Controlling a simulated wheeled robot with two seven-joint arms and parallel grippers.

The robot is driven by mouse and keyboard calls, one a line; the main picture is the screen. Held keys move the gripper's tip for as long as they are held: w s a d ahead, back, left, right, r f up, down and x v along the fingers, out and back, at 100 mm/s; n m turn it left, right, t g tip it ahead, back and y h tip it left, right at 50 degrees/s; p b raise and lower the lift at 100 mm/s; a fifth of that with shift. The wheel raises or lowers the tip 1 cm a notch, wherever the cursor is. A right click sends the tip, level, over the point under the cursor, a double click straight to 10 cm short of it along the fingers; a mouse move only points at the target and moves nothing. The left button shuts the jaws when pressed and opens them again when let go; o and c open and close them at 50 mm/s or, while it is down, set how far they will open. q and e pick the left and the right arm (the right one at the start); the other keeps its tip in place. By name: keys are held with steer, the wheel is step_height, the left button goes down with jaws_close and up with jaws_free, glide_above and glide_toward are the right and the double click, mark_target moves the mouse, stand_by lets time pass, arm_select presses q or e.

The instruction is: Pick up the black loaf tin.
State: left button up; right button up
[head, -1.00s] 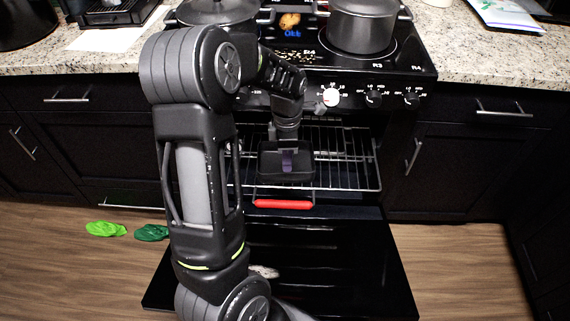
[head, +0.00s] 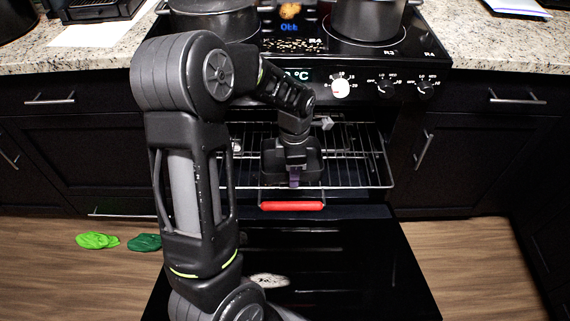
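The black loaf tin (head: 312,160) sits on the wire oven rack (head: 352,165), which is pulled out of the open oven. My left arm reaches in from the left and its gripper (head: 294,178) points down at the tin. The gripper overlaps the tin's front wall in the picture, with a purple-grey fingertip part showing there. The arm's wrist hides part of the tin's inside. I cannot tell whether the fingers are closed on the wall. My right gripper is not in view.
The open oven door (head: 330,265) extends below the rack. A red bar (head: 292,206) lies along the rack's front. Pots (head: 368,18) stand on the stove top above. Green cloth-like items (head: 97,240) lie on the floor at left.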

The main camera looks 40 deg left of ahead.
arm_select(q)
steer(key=shift+d+r, duration=0.1)
stand_by(0.5)
jaws_close()
stand_by(1.2)
